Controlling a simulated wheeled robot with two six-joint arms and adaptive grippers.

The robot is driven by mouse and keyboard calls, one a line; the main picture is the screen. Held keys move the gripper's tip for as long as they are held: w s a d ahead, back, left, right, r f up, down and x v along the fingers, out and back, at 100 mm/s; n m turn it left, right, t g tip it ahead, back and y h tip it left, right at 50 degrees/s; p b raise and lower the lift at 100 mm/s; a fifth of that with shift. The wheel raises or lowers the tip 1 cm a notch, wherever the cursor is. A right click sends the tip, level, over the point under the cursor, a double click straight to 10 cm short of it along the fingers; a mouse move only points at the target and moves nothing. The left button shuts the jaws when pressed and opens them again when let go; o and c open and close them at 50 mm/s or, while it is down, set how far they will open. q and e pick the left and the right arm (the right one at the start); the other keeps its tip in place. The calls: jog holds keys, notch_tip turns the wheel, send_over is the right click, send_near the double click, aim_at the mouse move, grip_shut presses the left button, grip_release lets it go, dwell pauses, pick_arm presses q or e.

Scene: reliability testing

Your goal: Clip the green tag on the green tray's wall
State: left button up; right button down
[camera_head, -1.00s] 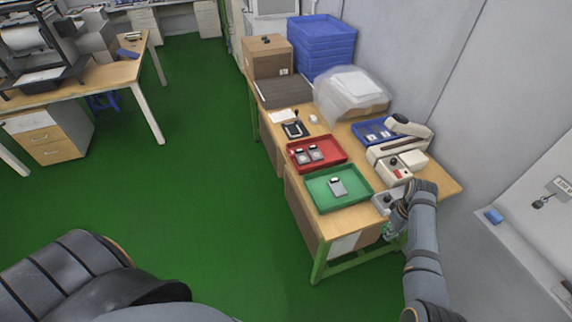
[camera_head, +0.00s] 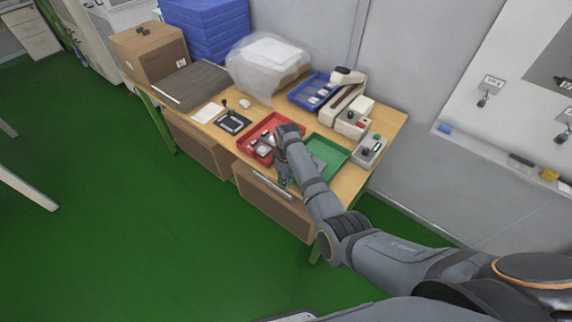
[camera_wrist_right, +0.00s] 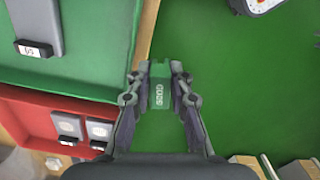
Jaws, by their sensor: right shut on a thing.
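The green tag (camera_wrist_right: 160,92), a small clip with white lettering, is between the fingertips of my right gripper (camera_wrist_right: 159,75) in the right wrist view. That gripper is shut on it. In the head view my right gripper (camera_head: 284,183) hangs at the table's front edge, near the trays; the tag is barely visible there. The green tray (camera_head: 338,149) is partly hidden by my right arm. In the wrist view the green tray (camera_wrist_right: 85,83) lies left of the tag, apart from it, with a grey device inside. My left gripper is not in view.
The red tray (camera_head: 244,149) is beside the green tray and holds small grey devices. A control box (camera_head: 368,152) stands at the green tray's far right. A blue tray (camera_head: 296,95) is behind. Open floor (camera_head: 150,240) lies in front of the table.

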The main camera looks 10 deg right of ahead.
jog(key=d+r+m+p, duration=0.2)
jog(key=d+r+p, duration=0.15)
jog(key=r, duration=0.35)
jog(key=shift+m, duration=0.3)
jog(key=f+b, duration=0.1)
jog(key=b, duration=0.1)
jog(key=f+b, duration=0.2)
jog(key=b, duration=0.1)
jog(key=f+b, duration=0.2)
jog(key=shift+w+d+f, duration=0.2)
jog(key=shift+w+d, duration=0.1)
jog(key=shift+d, duration=0.1)
jog(key=shift+f, duration=0.5)
jog(key=shift+f+p, duration=0.15)
jog(key=shift+p, duration=0.25)
jog(key=shift+f+b, duration=0.3)
jog(key=shift+f, duration=0.55)
dwell(0.7)
